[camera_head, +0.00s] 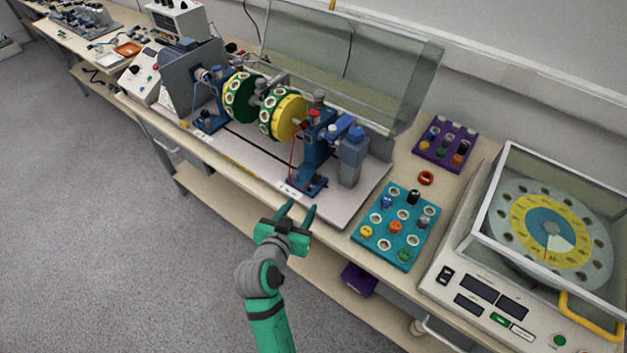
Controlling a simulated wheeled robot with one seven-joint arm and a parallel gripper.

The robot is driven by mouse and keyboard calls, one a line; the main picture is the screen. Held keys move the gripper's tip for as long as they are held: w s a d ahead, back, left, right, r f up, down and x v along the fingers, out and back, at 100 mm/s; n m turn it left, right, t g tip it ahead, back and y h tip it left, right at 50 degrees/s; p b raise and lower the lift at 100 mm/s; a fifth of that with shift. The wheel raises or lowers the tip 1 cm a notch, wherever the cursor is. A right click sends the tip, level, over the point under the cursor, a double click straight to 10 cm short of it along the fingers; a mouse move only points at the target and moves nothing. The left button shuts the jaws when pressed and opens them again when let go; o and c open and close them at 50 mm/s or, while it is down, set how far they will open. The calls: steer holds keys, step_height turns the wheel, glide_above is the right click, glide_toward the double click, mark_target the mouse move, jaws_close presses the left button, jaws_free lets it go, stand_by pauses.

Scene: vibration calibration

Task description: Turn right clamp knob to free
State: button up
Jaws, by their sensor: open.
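The vibration rig stands on a light base plate (335,205) on the bench. Its shaft carries two green and yellow discs (284,117) between two blue pedestals. The right pedestal (313,150) has a knob with a reddish part near its top (318,97); its clamp knob and setting are too small to tell. My gripper (297,212) is open and empty. It appears in front of the bench's front edge, below the right pedestal and apart from it in the picture.
A clear cover (350,60) stands raised behind the rig. A teal tray of weights (370,241), a purple tray (423,154) and an orange ring (426,178) lie to the right. A balancing machine (480,313) with a clear hood stands far right. Floor at left is clear.

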mark_target(316, 178)
steer(key=shift+m+h, duration=0.3)
steer(key=shift+m, duration=0.1)
steer(key=w+d, duration=0.1)
steer(key=w, duration=0.2)
steer(key=w+d, duration=0.1)
steer(key=w, duration=0.2)
steer(key=w+d+f, duration=0.1)
steer(key=w, duration=0.3)
steer(key=shift+w, duration=0.1)
steer(key=shift+w+d+f, duration=0.3)
steer(key=shift+w+d, duration=0.05)
steer(key=shift+c, duration=0.3)
steer(key=c, duration=1)
